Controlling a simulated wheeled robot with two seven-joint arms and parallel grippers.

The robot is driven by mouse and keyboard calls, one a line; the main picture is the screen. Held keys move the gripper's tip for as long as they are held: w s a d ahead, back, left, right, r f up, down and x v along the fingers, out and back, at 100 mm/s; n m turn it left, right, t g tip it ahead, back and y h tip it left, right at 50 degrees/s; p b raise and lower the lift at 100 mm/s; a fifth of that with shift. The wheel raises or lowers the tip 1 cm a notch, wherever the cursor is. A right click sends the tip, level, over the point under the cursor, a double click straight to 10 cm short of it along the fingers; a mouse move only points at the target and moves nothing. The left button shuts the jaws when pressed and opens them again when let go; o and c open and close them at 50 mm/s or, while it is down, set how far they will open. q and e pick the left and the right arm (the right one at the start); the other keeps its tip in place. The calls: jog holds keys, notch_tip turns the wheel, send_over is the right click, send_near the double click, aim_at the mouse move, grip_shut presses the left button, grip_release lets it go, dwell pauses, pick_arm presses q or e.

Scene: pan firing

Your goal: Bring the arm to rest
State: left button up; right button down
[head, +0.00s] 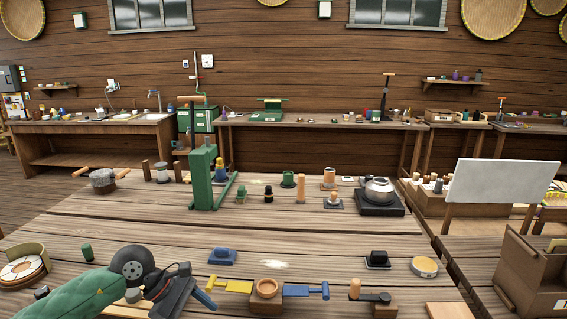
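My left arm comes in from the lower left, with a green forearm and a dark grey wrist. My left gripper (198,285) is over the near left part of the wooden table (330,240). Its dark fingers are small and seen at an angle, so I cannot tell if they are open or shut. I see nothing clearly held in it. My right arm and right gripper are not in view.
A green press (202,178) stands farther back. A kettle (377,188) sits on a black burner. The table's middle is fairly clear.

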pick_arm(q)
jog(key=s+d+r+n+t+h, duration=0.2)
jog(key=d+r+n+t+h, duration=0.4)
jog(key=d+r+n+h, duration=0.5)
jog(key=w+a+f+n+t+y, duration=0.1)
jog(key=a+f+n+t+y, duration=0.15)
jog(key=n+t+y, duration=0.45)
jog(key=w+a+f+n+t+y, duration=0.2)
jog(key=a+n, duration=0.2)
jog(key=n, duration=0.7)
jog(key=w+a+f+n+t+y, duration=0.1)
jog(key=a+f+n+t+y, duration=0.15)
jog(key=n+t+y, duration=0.45)
jog(key=s+a+f+n+g+y, duration=0.35)
jog(key=a+f+n+g, duration=0.2)
jog(key=f+n, duration=0.55)
jog(key=s+f+n+g, duration=0.4)
jog(key=s+f+g, duration=0.2)
jog(key=s+f, duration=0.4)
jog(key=s+f+n+g, duration=0.4)
jog(key=s+f+g, duration=0.3)
jog(key=s, duration=0.6)
jog(key=s+d+f+g, duration=0.1)
jog(key=d+f, duration=0.2)
jog(key=f, duration=1)
jog(key=d+f+g+h, duration=0.1)
jog(key=d+f, duration=0.2)
jog(key=f, duration=1)
jog(key=shift+s, duration=0.4)
